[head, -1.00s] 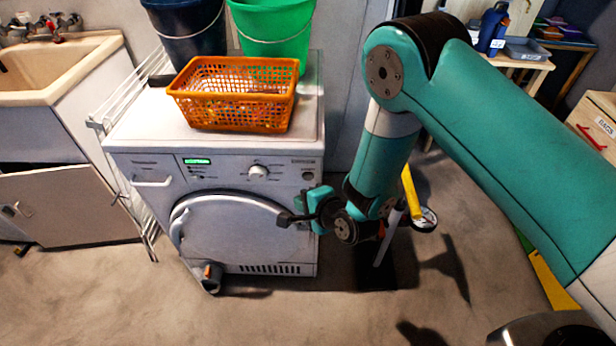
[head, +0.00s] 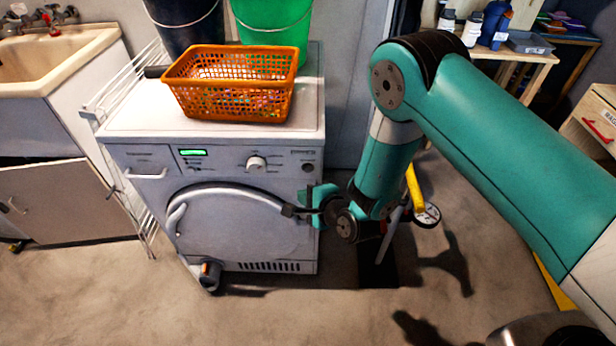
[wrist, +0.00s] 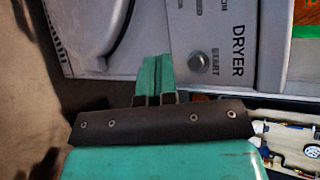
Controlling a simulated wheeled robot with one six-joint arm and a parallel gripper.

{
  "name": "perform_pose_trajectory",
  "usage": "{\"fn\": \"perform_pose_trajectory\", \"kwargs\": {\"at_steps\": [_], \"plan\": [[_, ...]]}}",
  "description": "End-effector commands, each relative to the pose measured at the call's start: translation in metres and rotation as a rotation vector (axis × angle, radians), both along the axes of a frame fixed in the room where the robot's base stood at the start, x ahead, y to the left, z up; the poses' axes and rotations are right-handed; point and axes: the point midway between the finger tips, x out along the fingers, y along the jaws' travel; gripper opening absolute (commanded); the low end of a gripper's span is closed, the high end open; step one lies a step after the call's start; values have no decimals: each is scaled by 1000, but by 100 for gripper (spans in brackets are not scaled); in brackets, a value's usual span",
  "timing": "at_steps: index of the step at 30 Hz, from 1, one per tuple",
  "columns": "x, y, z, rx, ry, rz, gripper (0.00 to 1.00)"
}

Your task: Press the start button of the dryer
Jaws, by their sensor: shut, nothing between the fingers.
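The dryer (head: 240,221) is a white front-loader with a round door, a dial and a green-lit display. Its start button (head: 307,167) is a small dark round knob at the right end of the panel. In the wrist view the start button (wrist: 199,62) shows clearly beside the words START and DRYER. My gripper (head: 309,205) is in front of the dryer's right side, below the button in the head view. In the wrist view its teal fingers (wrist: 153,66) are together and empty, left of the button and apart from it in the picture. Contact with the dryer front cannot be told.
An orange basket (head: 232,84), a green bucket (head: 272,32) and a dark bucket (head: 184,25) stand on the dryer. A white rack (head: 125,90) and sink (head: 58,65) are at left. A yellow-handled tool (head: 415,188) stands near my arm. Floor in front is mostly clear.

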Motion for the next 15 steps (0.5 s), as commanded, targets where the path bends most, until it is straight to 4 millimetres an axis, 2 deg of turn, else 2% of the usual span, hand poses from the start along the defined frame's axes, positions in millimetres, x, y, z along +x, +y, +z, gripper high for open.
{"fn": "perform_pose_trajectory", "kwargs": {"at_steps": [6,15], "plan": [[31,-1,-1,0,-2,-1,0],[51,-2,1,-1,-1,0,0]]}}
